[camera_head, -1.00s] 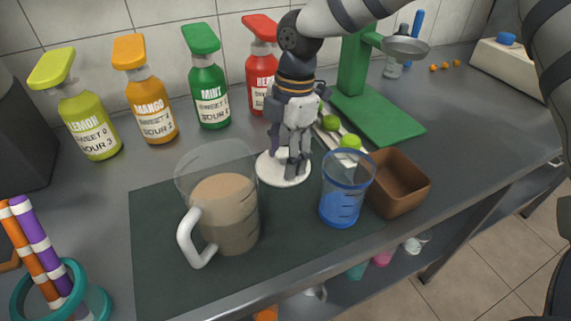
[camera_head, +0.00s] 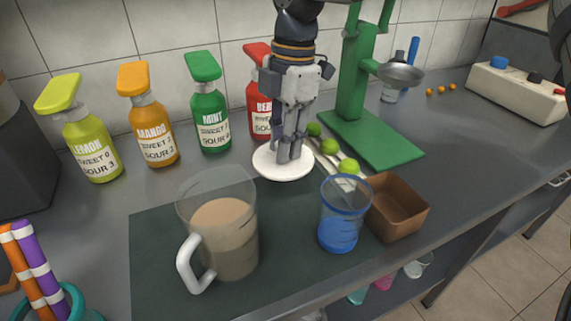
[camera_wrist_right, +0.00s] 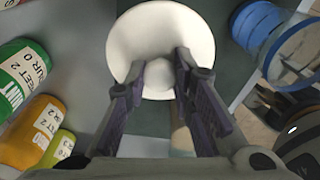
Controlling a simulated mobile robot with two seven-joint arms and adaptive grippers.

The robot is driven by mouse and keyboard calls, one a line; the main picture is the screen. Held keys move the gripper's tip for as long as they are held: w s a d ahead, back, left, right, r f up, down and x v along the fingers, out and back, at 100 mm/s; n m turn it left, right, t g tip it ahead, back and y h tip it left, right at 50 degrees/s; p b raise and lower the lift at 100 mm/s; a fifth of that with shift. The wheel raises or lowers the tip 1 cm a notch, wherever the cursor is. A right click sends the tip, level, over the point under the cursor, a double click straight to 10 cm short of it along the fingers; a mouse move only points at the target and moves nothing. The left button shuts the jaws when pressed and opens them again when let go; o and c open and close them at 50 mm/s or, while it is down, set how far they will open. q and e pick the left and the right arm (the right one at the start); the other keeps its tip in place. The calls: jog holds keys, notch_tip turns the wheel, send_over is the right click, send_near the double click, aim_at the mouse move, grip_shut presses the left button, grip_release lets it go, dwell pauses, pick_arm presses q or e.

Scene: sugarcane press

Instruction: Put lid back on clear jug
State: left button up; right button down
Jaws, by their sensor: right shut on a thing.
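The clear jug (camera_head: 222,235) stands on the dark mat at the front left, its white handle toward the front. It is open at the top and holds a tan drink. The white round lid (camera_head: 268,165) is right of and behind the jug. My right gripper (camera_head: 289,158) points down and is shut on the lid's knob. The right wrist view shows the lid (camera_wrist_right: 160,25) between the fingertips (camera_wrist_right: 160,65). I cannot tell whether the lid touches the counter. My left gripper is not in view.
A blue cup (camera_head: 340,225) and a brown box (camera_head: 398,205) stand right of the jug. Several syrup bottles, including the green mint one (camera_head: 210,115), line the wall. A green press (camera_head: 365,120) with limes beside it stands behind.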

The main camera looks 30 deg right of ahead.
jog(key=shift+n, duration=0.3)
jog(key=a+r, duration=0.1)
jog(key=r, duration=0.1)
jog(key=s+a+r, duration=0.1)
jog(key=r, duration=0.1)
jog(key=a+r, duration=0.2)
jog(key=shift+s+p, duration=0.4)
jog(key=s+a+r+n+p, duration=0.1)
jog(key=s+a+r+n, duration=0.1)
jog(key=s+a+r, duration=0.65)
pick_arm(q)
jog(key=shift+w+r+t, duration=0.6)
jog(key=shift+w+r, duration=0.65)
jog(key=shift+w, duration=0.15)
pick_arm(e)
notch_tip(320, 180, down, 8)
jog(key=w+a, duration=0.1)
jog(key=shift+w+a+r, duration=0.15)
jog(key=shift+w+a, duration=0.05)
jog(key=shift+a, duration=0.1)
jog(key=shift+f, duration=0.2)
jog(key=c, duration=0.8)
grip_release()
